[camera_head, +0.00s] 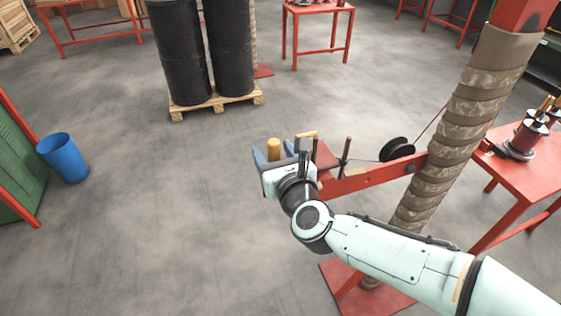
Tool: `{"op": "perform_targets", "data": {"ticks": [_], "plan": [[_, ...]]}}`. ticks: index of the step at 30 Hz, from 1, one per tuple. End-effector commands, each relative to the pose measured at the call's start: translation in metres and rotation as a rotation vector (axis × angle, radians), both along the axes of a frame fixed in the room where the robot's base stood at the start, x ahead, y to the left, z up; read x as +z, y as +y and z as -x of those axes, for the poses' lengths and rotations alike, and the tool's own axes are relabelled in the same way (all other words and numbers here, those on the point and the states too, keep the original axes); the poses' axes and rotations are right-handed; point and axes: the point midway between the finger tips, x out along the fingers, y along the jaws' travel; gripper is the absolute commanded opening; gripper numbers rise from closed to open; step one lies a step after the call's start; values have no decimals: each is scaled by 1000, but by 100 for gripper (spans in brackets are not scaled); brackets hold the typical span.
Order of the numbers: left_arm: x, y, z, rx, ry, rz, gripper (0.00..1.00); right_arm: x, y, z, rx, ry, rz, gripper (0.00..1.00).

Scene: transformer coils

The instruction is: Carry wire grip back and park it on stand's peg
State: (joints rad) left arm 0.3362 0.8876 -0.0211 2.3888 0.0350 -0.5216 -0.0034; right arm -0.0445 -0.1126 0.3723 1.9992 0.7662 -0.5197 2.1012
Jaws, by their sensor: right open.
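The stand (455,130) is a red post wrapped in brown padding. Its red arm (370,178) reaches left, with a black pulley wheel (396,149) above it and a thin upright peg (346,153) near its outer end. A thin wire runs from the post past the wheel toward my right gripper (274,156). The gripper is open at the arm's outer end, with blue jaw parts on either side of a yellow upright cylinder (274,147), which looks like the wire grip's handle. My wrist hides the lower part; contact cannot be told. My left gripper is out of view.
A red table (525,185) with coil parts stands at right. Two black drums (180,50) stand on a pallet (215,103) at the back. A blue bin (64,158) and a green cabinet (20,165) are at left. The floor between is clear.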

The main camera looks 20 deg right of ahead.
Motion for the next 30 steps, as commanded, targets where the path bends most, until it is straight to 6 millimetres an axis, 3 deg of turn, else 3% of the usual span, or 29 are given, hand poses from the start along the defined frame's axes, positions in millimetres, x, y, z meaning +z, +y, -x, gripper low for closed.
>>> {"op": "perform_targets", "data": {"ticks": [5, 13, 24, 30], "plan": [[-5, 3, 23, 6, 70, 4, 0, 0, 0, 0, 0, 0, 0, 62], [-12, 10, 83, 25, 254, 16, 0, 2, 0, 5, 0, -2, 1, 62], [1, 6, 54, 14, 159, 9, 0, 17, -3, 96, 0, -4, 1, 62], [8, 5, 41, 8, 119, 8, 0, 20, -4, 124, 0, -1, 0, 62]]}}
